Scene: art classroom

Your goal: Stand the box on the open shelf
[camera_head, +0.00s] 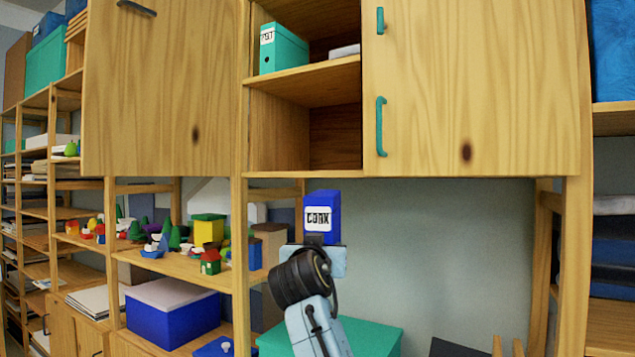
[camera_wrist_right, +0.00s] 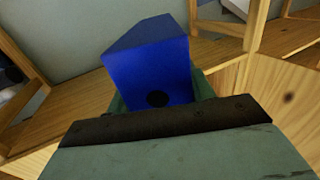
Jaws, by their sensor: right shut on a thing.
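The blue box (camera_head: 322,210) with a white label stands upright in my right gripper (camera_head: 323,243), just below the wall cabinet. The right wrist view shows the blue box (camera_wrist_right: 150,65) between the fingers of the right gripper (camera_wrist_right: 160,92), which is shut on it. The open shelf, a bare lower compartment (camera_head: 335,135) between two wooden doors, is above the box. The shelf above it holds a teal binder box (camera_head: 283,49) and a pale flat item (camera_head: 345,50). My left gripper is in neither view.
The closed right door (camera_head: 470,80) with teal handles and the left door (camera_head: 165,90) flank the opening. Toy blocks (camera_head: 208,229) crowd the shelf on the left. A blue storage box (camera_head: 170,312) and a teal box (camera_head: 375,335) are lower down. The grey wall behind is clear.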

